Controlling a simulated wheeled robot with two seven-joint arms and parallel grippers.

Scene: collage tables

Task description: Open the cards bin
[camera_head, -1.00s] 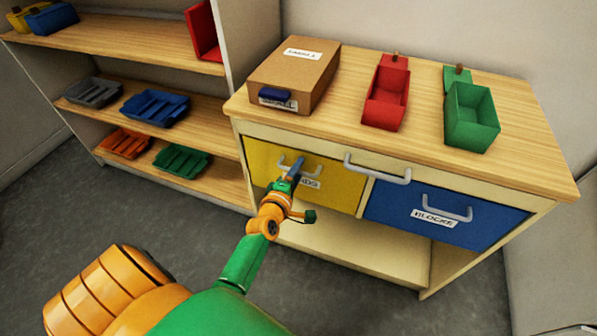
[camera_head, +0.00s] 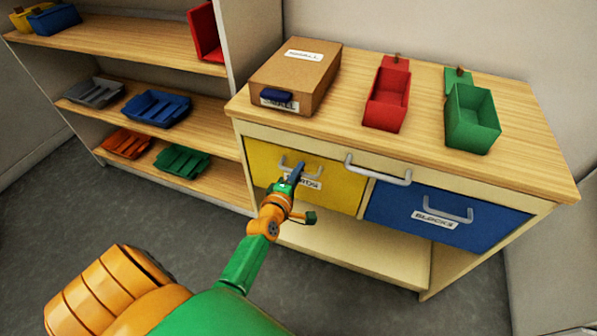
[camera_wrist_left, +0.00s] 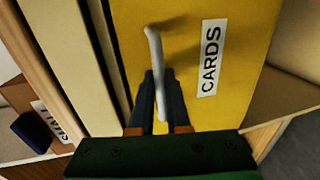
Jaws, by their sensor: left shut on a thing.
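The cards bin (camera_head: 345,190) is a yellow front in the left half of the wooden cabinet, with a grey bar handle (camera_head: 284,162) and a white label. Its front looks flush with the cabinet in the head view. The label (camera_wrist_left: 211,58) reads CARDS in the left wrist view. My left gripper (camera_head: 297,170) is at the handle, its narrow dark fingers shut on the bar. In the left wrist view the fingertips (camera_wrist_left: 160,75) meet one end of the handle (camera_wrist_left: 155,45). My right gripper is out of view.
A blue BLOCKS bin (camera_head: 390,208) sits right of the yellow one. Another grey handle (camera_head: 380,172) is above, between them. A cardboard box (camera_head: 297,72), a red bin (camera_head: 385,100) and a green bin (camera_head: 470,115) stand on the cabinet top. Shelves with trays (camera_head: 155,108) stand left.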

